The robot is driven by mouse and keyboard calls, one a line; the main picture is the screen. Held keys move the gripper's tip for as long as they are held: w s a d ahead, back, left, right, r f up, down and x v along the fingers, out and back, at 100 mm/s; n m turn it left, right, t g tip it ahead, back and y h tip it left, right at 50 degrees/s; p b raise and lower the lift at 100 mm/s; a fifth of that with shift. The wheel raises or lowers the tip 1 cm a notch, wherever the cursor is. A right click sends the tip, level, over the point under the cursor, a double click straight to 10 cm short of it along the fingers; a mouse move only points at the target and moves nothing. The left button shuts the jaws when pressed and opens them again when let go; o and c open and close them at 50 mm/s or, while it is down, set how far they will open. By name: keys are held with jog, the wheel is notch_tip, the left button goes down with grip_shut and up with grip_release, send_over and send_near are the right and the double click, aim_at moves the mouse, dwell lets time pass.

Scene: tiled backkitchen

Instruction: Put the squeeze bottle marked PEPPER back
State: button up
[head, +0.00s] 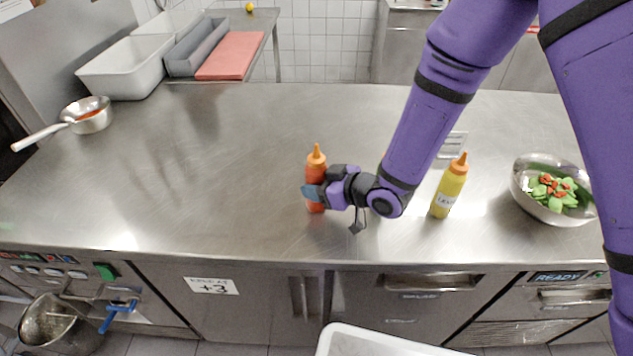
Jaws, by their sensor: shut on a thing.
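A red squeeze bottle (316,168) with an orange nozzle stands upright near the middle of the steel counter (220,160). My gripper (314,192) is shut on its lower half from the right. Its label is hidden, so I cannot read whether it says PEPPER. I cannot tell whether its base touches the counter. A yellow squeeze bottle (449,188) with an orange tip stands to the right of my gripper; its small white label is not clearly readable. A bit of orange shows at the left edge of my forearm, mostly hidden behind it.
A small sign (453,145) stands behind the yellow bottle. A steel bowl of vegetables (520,192) is at the right, a saucepan (92,117) at the far left. A white bin (370,343) is below the front edge. The counter left of the red bottle is clear.

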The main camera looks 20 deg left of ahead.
jog(key=shift+f, duration=0.1)
jog(key=o, duration=0.6)
jog(key=shift+r, duration=0.2)
jog(key=v, duration=1.2)
